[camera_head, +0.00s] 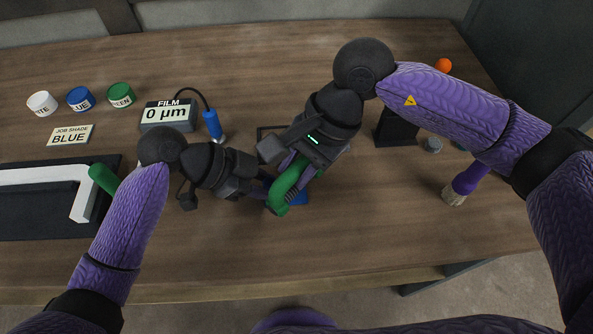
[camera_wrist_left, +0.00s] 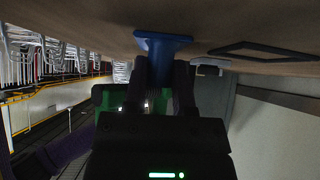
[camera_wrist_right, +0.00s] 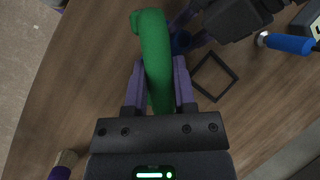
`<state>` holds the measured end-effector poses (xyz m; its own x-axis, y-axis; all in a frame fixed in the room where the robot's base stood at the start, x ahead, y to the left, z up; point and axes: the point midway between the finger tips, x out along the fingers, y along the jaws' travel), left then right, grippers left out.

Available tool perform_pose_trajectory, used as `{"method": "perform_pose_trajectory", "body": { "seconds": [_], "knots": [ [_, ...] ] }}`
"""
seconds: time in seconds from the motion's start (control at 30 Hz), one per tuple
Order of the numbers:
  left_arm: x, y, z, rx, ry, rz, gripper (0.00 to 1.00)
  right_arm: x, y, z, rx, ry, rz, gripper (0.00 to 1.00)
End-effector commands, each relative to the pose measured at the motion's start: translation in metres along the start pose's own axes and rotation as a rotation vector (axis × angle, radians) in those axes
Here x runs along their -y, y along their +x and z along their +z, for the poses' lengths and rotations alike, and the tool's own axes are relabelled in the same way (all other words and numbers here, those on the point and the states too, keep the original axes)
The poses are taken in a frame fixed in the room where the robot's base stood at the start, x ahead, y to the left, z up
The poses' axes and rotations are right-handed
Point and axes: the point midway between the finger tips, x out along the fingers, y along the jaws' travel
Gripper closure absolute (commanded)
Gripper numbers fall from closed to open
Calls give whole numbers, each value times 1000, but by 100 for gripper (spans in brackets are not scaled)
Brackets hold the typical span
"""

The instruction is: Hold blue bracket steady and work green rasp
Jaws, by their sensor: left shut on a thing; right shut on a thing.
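The blue bracket (camera_head: 299,198) is mostly hidden beneath the grippers in the head view. In the left wrist view the bracket (camera_wrist_left: 162,42) shows a flared end against the wood tabletop. My left gripper (camera_head: 264,188) is shut on it; its fingers (camera_wrist_left: 160,82) clasp the bracket's narrow part. The green rasp (camera_head: 286,186) has a thick curved handle. My right gripper (camera_head: 294,176) is shut on it, with the rasp (camera_wrist_right: 154,50) between both fingers in the right wrist view. The rasp is close beside the bracket; I cannot tell whether they touch.
A film gauge (camera_head: 168,115) reading 0 µm has a corded blue probe (camera_head: 213,126). A dark tray (camera_head: 40,222) holds a white frame (camera_head: 82,200) at left. Paint pots (camera_head: 80,98) stand at back left. A black square outline (camera_wrist_right: 214,77) lies nearby.

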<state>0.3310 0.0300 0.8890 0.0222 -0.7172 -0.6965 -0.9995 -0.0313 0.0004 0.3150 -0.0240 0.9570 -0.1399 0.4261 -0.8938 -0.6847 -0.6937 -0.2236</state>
Motion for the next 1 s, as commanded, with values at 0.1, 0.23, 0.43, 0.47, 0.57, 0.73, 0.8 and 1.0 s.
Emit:
{"method": "perform_pose_trajectory", "body": {
  "seconds": [0.1, 0.23, 0.43, 0.47, 0.57, 0.73, 0.8, 1.0],
  "knots": [
    [0, 0, 0, 0, 0, 0, 57, 0, 0, 0, 0, 0, 0, 100],
    [0, 0, 0, 0, 0, 0, 29, 0, 0, 0, 0, 0, 0, 100],
    [0, 0, 0, 0, 0, 0, 26, 0, 0, 0, 0, 0, -1, 100],
    [0, 0, 0, 0, 0, 0, 26, 0, 0, 0, 0, 0, -1, 100],
    [1, -11, 0, 2, 1, -4, 26, 0, 0, 0, 0, 0, -1, 100],
    [1, -49, 1, 4, 2, -3, 26, 0, 0, 0, 0, 0, -1, 100],
    [1, -62, 1, 2, 0, -3, 26, 0, 0, 0, 0, 0, -1, 100],
    [0, -76, 0, 1, 0, -1, 26, 0, 0, 0, 0, 0, -1, 100]
  ]
}}
